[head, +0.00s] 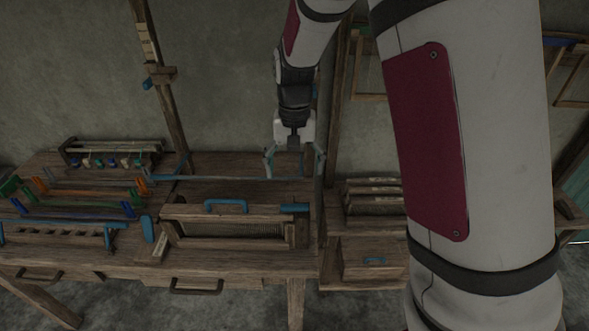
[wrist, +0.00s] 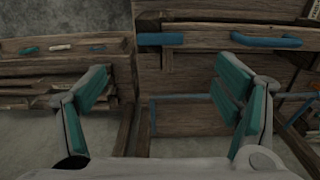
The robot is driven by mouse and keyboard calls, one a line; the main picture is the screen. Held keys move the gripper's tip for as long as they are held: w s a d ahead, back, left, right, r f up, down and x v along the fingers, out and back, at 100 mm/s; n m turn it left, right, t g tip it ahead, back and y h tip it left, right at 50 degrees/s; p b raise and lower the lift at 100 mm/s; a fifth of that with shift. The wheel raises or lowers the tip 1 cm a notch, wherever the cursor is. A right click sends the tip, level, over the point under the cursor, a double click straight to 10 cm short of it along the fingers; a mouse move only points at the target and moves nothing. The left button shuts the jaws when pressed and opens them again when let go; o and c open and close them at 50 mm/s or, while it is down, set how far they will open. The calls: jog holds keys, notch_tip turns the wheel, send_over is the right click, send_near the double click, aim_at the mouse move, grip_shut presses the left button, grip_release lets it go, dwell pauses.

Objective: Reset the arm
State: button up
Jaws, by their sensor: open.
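My gripper (head: 295,163) hangs from my arm over the back right part of the wooden loom bench, fingers pointing down. It also shows in the wrist view (wrist: 165,100), where its two teal-padded fingers stand wide apart with nothing between them. Wooden loom parts lie beyond the fingers. In the head view, my white and dark-red arm covers much of the right side and hides what is behind it.
The bench (head: 165,262) carries a wooden frame with a blue handle (head: 226,206). Racks of coloured-ended bars (head: 80,195) stand at left. A tall post (head: 165,90) rises behind. A lower cabinet (head: 370,257) with stacked wooden pieces (head: 372,195) stands right of the bench.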

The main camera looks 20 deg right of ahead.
jog(key=s+r+n+t, duration=0.2)
jog(key=s+r, duration=0.9)
jog(key=r, duration=0.3)
jog(key=s+d+r+n+t, duration=0.1)
jog(key=s+d+r+t, duration=0.1)
jog(key=s, duration=1.1)
jog(key=shift+s+r+n+t, duration=0.35)
jog(key=shift+r+t, duration=0.35)
jog(key=shift+r, duration=0.25)
